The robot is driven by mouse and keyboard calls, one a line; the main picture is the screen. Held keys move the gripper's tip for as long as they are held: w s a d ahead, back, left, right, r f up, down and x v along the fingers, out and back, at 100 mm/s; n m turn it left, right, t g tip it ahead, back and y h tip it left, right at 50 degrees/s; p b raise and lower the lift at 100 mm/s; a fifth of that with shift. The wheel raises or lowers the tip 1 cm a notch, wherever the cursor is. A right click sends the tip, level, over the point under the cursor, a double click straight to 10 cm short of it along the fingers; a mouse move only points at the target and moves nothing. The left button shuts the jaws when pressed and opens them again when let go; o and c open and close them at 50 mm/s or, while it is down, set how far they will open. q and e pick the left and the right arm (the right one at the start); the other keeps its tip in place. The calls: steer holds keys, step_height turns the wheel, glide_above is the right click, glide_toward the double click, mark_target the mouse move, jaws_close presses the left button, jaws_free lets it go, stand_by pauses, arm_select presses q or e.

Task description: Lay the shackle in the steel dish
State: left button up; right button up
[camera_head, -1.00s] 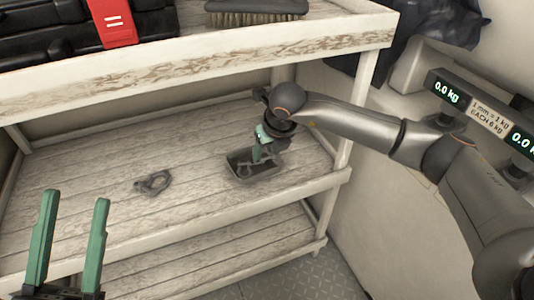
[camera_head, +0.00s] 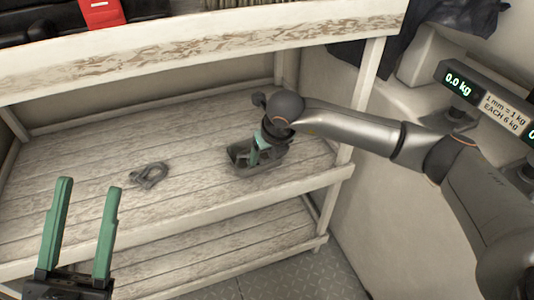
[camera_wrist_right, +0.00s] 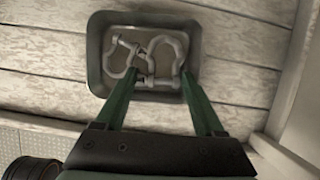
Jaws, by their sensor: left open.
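The steel dish (camera_head: 262,166) is a small grey rectangular tray on the middle shelf; it also shows in the right wrist view (camera_wrist_right: 96,52). What look like two grey shackles (camera_wrist_right: 166,45) lie in it, close together or overlapping. Another grey shackle (camera_head: 150,176) lies on the bare boards left of the dish. My right gripper (camera_head: 258,150) points down into the dish. Its green fingers (camera_wrist_right: 160,70) are apart, with a shackle seen between them. My left gripper (camera_head: 88,190) is open and empty, in front of the shelf at the lower left.
The upper shelf (camera_head: 200,62) overhangs the middle one. A scale display (camera_head: 458,86) stands on the right. A shelf post (camera_head: 366,85) rises near my right arm. The boards around the loose shackle are clear.

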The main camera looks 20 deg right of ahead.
steer(key=shift+o, duration=0.9)
